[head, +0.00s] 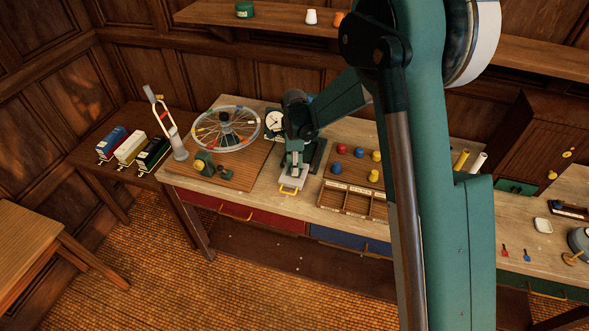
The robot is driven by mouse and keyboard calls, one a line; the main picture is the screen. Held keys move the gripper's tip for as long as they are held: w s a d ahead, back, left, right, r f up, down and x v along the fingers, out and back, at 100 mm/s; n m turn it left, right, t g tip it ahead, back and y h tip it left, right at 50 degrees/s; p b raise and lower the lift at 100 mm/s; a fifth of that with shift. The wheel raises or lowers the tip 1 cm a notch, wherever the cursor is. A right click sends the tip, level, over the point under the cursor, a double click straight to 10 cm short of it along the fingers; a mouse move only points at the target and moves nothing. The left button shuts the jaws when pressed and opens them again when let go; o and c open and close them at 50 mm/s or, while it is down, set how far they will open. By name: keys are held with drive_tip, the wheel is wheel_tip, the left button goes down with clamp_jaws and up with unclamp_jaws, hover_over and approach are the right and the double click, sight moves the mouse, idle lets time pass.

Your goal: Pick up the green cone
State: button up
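I cannot clearly make out a green cone. A small dark green piece (228,173) lies on the wooden board near the bench's left end; its shape is too small to tell. A dark green round container (244,10) stands on the wall shelf, with a small white cone-like piece (311,16) and an orange one (338,19) to its right. My gripper (293,172) points down over the bench, right of the wooden board, near a pale piece with a yellow front (291,187). Its fingers are too small to tell open from shut. My arm hides part of the bench and shelf.
A spoked wheel (226,128) and a dial (275,121) stand left of my gripper. A tray (353,201) with red, blue and yellow knobs is to its right. Model wagons (130,148) are on the left side table. A wooden cabinet (535,140) stands far right.

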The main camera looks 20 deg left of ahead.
drive_tip(key=shift+r+b, duration=0.3)
drive_tip(key=shift+r, duration=4.7)
drive_tip(key=shift+c, duration=0.2)
drive_tip(key=s+d+f+m, duration=0.1)
drive_tip(key=s+d+f, duration=0.1)
drive_tip(key=d, duration=0.6)
drive_tip(key=s+d+f+m, duration=0.1)
drive_tip(key=s+d+m, duration=0.1)
drive_tip(key=d, duration=0.7)
drive_tip(key=shift+s+d+f+b, duration=0.15)
drive_tip(key=shift+s+f+b, duration=0.25)
drive_tip(key=shift+s, duration=0.5)
drive_tip(key=shift+f, duration=2.85)
drive_tip(key=shift+f, duration=0.1)
drive_tip(key=shift+f, duration=2)
